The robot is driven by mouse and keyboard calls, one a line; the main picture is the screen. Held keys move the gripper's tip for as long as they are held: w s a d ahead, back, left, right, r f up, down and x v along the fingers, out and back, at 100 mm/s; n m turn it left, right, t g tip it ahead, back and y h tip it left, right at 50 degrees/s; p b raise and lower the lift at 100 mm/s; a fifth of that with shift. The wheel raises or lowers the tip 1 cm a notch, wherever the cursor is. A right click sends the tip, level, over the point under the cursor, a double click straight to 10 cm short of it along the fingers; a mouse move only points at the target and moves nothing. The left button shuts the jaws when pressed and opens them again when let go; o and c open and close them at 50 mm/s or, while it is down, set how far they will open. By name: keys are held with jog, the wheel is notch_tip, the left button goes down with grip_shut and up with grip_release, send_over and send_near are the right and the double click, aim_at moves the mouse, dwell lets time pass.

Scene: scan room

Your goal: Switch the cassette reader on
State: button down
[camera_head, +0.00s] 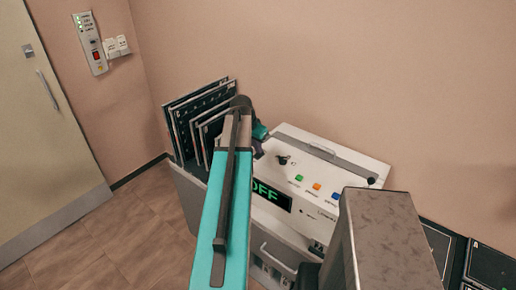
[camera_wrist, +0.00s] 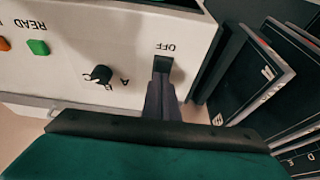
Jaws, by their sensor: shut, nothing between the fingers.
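The cassette reader (camera_head: 318,160) is a white box against the wall, with a dark display (camera_head: 272,196) whose visible green letters read "FF"; my arm covers part of it. In the wrist view its panel (camera_wrist: 70,75) appears upside down. A dark switch (camera_wrist: 163,65) marked OFF sits near the panel's edge. My gripper (camera_wrist: 163,88) is shut and empty, its fingertips at the lower end of the switch in that view. I cannot tell whether they touch it. In the head view my arm mostly hides the gripper and switch.
A black knob (camera_wrist: 100,75) and a green READ button (camera_wrist: 38,47) lie beside the switch. Dark cassettes (camera_head: 190,112) stand upright in a rack left of the reader. A wall panel (camera_head: 90,43) hangs beside the door (camera_head: 32,110). Floor (camera_head: 110,240) is clear at left.

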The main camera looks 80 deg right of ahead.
aim_at(257, 156)
jog(key=shift+d+p+v, duration=0.15)
jog(key=shift+p+v, duration=0.4)
jog(key=shift+v, duration=0.4)
jog(key=shift+d+p+v, duration=0.15)
jog(key=shift+p+v, duration=0.35)
jog(key=shift+v, duration=0.45)
jog(key=shift+s+a+r+b, duration=0.1)
jog(key=shift+a+r+b, duration=0.05)
jog(key=shift+r+b, duration=0.3)
jog(key=b+v, duration=0.2)
jog(key=v, duration=0.7)
jog(key=shift+b, duration=0.4)
jog(key=shift+a, duration=0.1)
